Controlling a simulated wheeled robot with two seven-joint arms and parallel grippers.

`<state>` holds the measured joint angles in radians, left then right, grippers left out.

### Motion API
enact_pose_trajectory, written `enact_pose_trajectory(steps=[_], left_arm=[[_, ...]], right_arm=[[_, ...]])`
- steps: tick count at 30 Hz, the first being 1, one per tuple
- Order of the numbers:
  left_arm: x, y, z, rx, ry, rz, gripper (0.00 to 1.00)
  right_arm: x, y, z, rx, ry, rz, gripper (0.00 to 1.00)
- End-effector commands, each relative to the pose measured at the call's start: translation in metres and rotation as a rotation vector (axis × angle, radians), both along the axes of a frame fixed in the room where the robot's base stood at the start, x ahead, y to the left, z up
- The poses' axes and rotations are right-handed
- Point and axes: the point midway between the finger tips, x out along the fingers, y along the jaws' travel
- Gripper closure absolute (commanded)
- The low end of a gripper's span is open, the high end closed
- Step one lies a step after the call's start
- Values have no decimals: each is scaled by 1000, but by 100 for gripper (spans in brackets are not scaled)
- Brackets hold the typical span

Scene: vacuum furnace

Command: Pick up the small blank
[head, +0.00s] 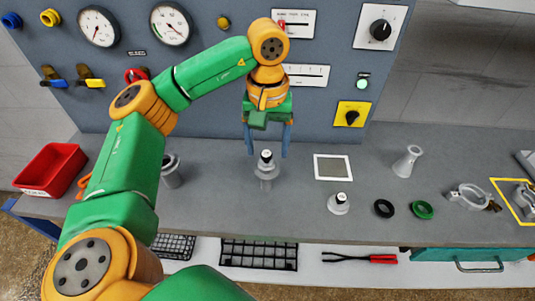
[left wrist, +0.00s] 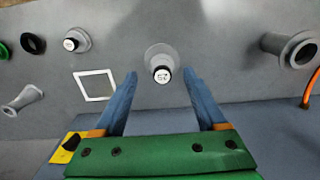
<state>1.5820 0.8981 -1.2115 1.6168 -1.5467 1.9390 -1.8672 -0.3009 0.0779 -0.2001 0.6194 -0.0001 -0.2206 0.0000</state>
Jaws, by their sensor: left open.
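One grey blank with a black, white-topped knob (head: 265,156) stands upright on the bench, seemingly on a grey flanged base. It also shows in the left wrist view (left wrist: 160,58). A second grey blank with a similar knob (head: 339,204) stands to its right, and it shows in the left wrist view too (left wrist: 76,40). The labels are too small to read surely, so I cannot tell by them which is the small blank. My left gripper (head: 266,148) points down over the first one, open and empty. In the left wrist view its fingertips (left wrist: 160,77) flank the knob without visible contact.
A grey flanged tube (head: 171,171) stands left, partly behind my arm. A white-framed square (head: 333,167), conical fitting (head: 408,161), black ring (head: 384,208), green ring (head: 422,210) and clamp (head: 468,196) lie right. A red bin (head: 50,170) is far left. The control panel rises behind.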

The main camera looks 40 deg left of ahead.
Motion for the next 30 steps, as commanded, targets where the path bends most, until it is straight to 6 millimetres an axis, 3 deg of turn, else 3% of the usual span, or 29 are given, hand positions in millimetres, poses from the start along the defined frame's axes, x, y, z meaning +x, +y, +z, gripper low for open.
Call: enact_pose_trajectory(steps=[1, 6, 11, 12, 20, 30], left_arm=[[-1, 3, -5, 1, 5, 2, 26], [0, 2, -29, 0, 1, 2, 26], [0, 2, -30, 0, 0, 2, 26], [0, 2, -30, 0, 0, 1, 29], [0, 2, -30, -1, -1, 1, 99], [0, 2, -28, 0, -1, 1, 100]], right_arm=[[-2, -1, 9, -2, 4, 1, 50], [-3, -4, 9, -6, 5, 1, 50], [0, -3, 9, -5, 0, 2, 50], [0, -3, 9, -5, -1, 2, 50], [1, -3, 9, -4, -2, 1, 50], [1, 1, 8, 2, -3, -1, 50]])
